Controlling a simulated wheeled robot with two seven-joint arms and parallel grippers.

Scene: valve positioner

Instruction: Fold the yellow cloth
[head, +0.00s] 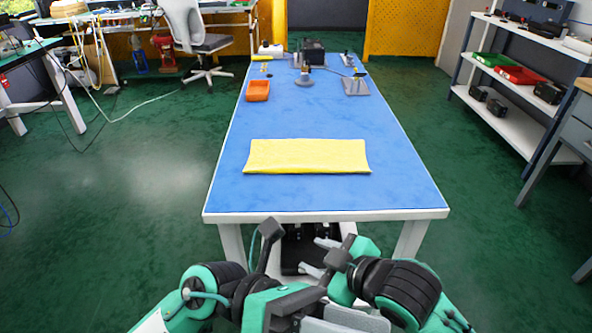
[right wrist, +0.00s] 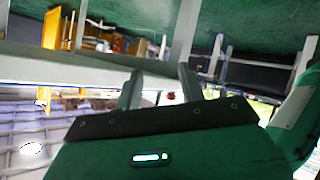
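The yellow cloth (head: 307,157) lies on the blue table top (head: 300,195) in the head view, near its front half. It is a wide, shallow rectangle with a raised, slightly curled front edge and right corner. I cannot tell how many layers it has. My right gripper (head: 318,257) is in front of the table's near edge, apart from the cloth, with its fingers spread and empty. The right wrist view shows the two fingers (right wrist: 160,88) apart with nothing between them. My left gripper (head: 340,320) is at the bottom edge, partly cut off, away from the cloth.
The table around the cloth is clear. A shelf (head: 510,125) stands at right and an office chair (head: 195,40) at the back left.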

